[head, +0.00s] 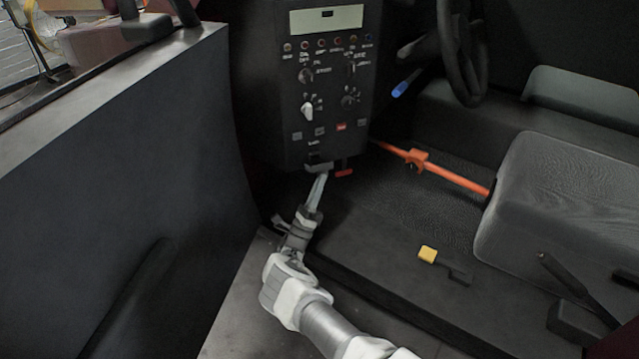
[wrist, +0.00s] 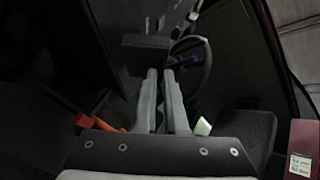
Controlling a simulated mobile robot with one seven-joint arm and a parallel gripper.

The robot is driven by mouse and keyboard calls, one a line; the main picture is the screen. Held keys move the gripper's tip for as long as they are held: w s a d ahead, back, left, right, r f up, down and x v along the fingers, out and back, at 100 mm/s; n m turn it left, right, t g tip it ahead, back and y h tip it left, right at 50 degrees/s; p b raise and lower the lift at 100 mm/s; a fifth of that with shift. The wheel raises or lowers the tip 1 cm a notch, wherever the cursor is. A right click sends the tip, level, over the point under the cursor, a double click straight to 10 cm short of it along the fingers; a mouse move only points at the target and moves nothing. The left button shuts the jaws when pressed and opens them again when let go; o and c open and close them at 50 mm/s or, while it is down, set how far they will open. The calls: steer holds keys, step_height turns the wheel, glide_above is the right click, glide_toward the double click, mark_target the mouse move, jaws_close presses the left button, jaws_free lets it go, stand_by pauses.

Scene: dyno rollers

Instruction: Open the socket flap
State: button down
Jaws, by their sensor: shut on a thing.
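The black control panel (head: 325,90) has the small dark socket flap (head: 318,164) at its bottom edge. My gripper (head: 324,175) reaches up to the flap from below, with its fingertips touching its underside. In the wrist view, the two grey fingers of my gripper (wrist: 160,71) stand close together with a narrow gap. They are shut on what looks like the flap's edge. The flap's exact tilt and the grip itself are too dark to make out.
A red handle (head: 343,173) sits just right of the flap. An orange bar (head: 450,178) runs to the grey seat (head: 560,200). A steering wheel (head: 462,60) is at upper right. A dark side panel (head: 120,200) bounds the left.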

steer(key=c, duration=1)
jaws_free()
steer(key=shift+o, duration=0.2)
